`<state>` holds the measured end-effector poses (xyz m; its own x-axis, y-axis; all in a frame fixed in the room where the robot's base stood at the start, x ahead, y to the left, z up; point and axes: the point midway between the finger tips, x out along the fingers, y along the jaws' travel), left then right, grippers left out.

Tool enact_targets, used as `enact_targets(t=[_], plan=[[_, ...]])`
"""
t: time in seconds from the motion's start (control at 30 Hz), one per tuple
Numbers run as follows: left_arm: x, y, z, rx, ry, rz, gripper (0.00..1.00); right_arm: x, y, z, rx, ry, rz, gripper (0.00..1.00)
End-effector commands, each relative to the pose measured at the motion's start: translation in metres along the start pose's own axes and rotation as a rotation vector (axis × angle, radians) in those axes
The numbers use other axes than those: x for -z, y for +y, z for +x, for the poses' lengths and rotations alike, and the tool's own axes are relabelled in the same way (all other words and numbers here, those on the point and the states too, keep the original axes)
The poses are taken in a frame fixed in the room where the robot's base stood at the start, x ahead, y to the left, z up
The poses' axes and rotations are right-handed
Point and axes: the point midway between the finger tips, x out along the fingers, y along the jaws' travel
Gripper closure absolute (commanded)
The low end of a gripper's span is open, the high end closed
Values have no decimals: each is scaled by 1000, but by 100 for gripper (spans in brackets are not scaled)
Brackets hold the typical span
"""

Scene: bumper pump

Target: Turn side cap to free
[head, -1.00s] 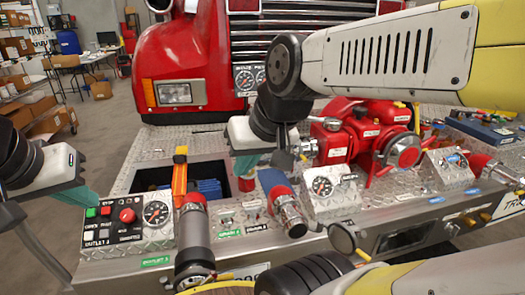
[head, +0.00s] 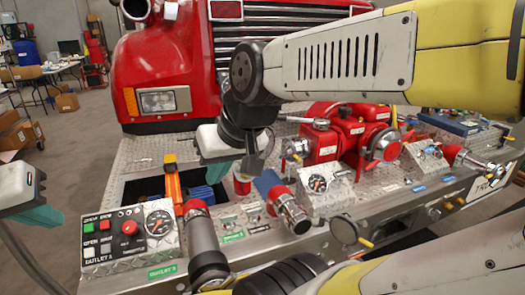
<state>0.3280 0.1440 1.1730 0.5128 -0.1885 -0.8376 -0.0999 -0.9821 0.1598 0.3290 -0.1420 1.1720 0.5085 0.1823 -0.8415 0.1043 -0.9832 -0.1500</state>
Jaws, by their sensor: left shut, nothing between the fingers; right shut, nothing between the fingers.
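The red pump (head: 346,140) sits on the bumper deck, right of centre. A silver cap-like fitting (head: 296,148) is on its left side and a large round silver-faced fitting (head: 386,146) is on its right. Which one is the side cap I cannot tell. My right gripper (head: 262,158) is shut and empty, left of the pump and apart from the left fitting in the picture; the wrist partly hides its fingers. My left gripper (head: 42,218) is at the left edge, left of the button panel, shut and empty, with its teal finger part showing.
A button panel with gauge (head: 130,236) is at the front left. A dark pipe with red collar (head: 202,240), a chrome red-banded outlet (head: 290,212) and a gauge box (head: 318,190) line the bumper. An open bin (head: 135,190) lies behind. The truck's red front rises beyond.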

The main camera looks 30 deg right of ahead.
Motion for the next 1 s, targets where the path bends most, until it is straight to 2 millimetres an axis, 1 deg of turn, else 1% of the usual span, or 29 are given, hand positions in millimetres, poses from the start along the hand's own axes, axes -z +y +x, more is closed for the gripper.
enact_targets(t=[0.37,0.57,0.77,0.87,1.0], plan=[[0,0,0,0,0,0,100,1,16,12,-39,-72,-76,100],[0,0,0,0,0,0,100,2,31,23,-76,-141,-152,100],[0,0,0,0,0,0,100,3,58,41,-132,-263,-280,100],[0,0,0,0,0,0,100,4,79,53,-168,-357,-375,100],[0,0,0,0,0,0,100,4,118,75,-227,-537,-555,100]])
